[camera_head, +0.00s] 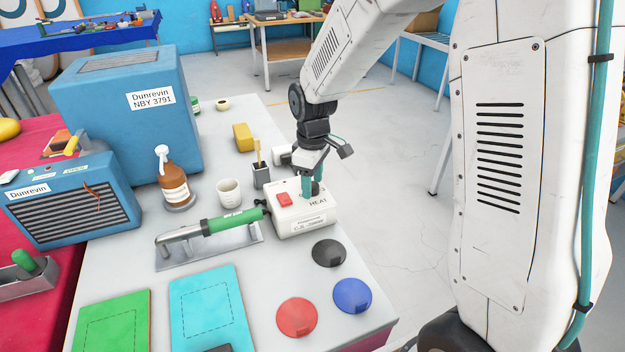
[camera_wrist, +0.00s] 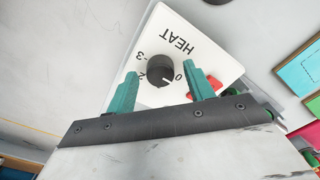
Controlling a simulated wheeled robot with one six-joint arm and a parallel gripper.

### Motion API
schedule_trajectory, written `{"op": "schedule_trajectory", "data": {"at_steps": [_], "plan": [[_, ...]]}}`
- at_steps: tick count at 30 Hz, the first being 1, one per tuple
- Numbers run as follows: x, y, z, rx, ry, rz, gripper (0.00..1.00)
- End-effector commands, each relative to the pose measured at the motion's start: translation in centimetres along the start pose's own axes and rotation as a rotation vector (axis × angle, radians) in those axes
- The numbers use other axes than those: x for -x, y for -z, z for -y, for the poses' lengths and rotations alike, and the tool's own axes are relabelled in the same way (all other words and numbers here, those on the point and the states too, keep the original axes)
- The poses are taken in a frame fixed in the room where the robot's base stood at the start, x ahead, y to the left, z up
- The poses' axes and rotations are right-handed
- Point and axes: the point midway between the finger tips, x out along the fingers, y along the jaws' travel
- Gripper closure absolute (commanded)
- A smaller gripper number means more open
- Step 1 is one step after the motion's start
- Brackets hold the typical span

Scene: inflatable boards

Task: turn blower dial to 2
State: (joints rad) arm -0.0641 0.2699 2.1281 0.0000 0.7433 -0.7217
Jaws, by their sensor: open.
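The blower's white control box (camera_head: 300,222) is labelled HEAT and stands near the table's right edge. Its black round dial (camera_wrist: 160,70) has printed numbers around it, among them 0 and 3. A pale mark on the dial appears to point toward the 0. A red switch (camera_head: 284,199) sits beside the dial and partly shows in the wrist view (camera_wrist: 203,84). My gripper (camera_head: 312,187) points down over the box. Its teal fingers are open, one on each side of the dial; I cannot tell whether they touch it.
A green-handled tool (camera_head: 232,221) on a metal stand lies left of the box. A brush cup (camera_head: 261,176), a white cup (camera_head: 229,191) and a brown bottle (camera_head: 174,182) stand behind it. Black (camera_head: 328,253), blue (camera_head: 352,295) and red (camera_head: 297,317) discs lie in front.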

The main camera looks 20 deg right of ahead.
Motion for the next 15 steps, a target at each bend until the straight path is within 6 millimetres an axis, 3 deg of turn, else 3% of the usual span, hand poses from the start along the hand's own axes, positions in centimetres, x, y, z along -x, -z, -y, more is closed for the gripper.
{"op": "schedule_trajectory", "data": {"at_steps": [6,11,15], "plan": [[-0.04,0.00,0.00,0.000,0.000,0.000,0.47],[-0.02,0.00,0.00,0.000,0.000,0.000,0.92],[-0.02,0.00,-0.01,-0.001,0.000,0.000,0.92]]}}
